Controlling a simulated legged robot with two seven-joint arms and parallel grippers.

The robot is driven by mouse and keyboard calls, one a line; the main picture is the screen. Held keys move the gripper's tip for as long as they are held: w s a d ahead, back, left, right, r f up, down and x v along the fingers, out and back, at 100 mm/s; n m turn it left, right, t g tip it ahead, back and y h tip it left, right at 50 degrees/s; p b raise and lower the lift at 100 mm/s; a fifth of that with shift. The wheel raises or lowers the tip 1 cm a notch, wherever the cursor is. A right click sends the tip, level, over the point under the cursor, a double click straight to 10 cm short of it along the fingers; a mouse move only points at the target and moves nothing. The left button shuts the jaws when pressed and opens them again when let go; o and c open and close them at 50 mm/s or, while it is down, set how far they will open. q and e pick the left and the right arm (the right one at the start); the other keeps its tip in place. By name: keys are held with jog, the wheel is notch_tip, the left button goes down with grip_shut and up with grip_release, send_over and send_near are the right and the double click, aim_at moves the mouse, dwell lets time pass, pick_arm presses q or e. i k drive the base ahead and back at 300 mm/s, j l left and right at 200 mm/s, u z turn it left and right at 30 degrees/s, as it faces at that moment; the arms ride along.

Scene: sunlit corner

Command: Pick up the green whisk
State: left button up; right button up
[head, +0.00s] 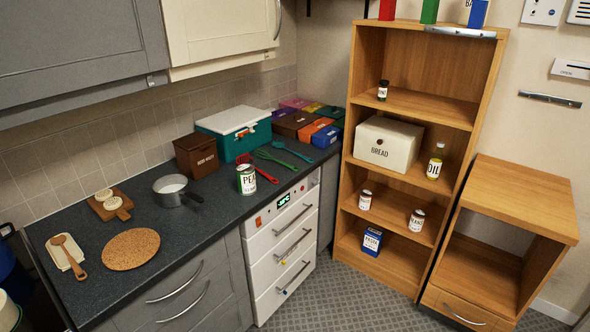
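The green whisk (276,161) lies on the dark countertop in the head view, near the back right of the counter. It lies between a red utensil (258,170) on its left and a teal utensil (293,151) on its right. A teal box with a white lid (234,132) stands just behind it. A can labelled PEAS (246,180) stands in front and to the left. Neither of my grippers shows in this view.
A saucepan (174,191), a brown box (196,155), a round cork mat (131,249) and a wooden board (110,204) are on the counter (210,218). Wall cabinets hang above. A wooden shelf unit (397,192) stands to the right. Patterned floor is clear in front.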

aim_at(286, 164)
jog(key=i+l+u, duration=0.2)
jog(key=i, duration=0.25)
jog(key=i+l+u, duration=0.2)
jog(key=i+l, duration=0.2)
jog(key=i+l+u, duration=0.2)
jog(key=i+l, duration=0.15)
jog(key=l, duration=0.2)
jog(key=i+l+u, duration=0.2)
jog(key=i+l, duration=0.15)
jog(key=l, duration=0.15)
jog(key=i+l+u, duration=0.2)
jog(key=l, duration=0.35)
jog(key=i, duration=0.1)
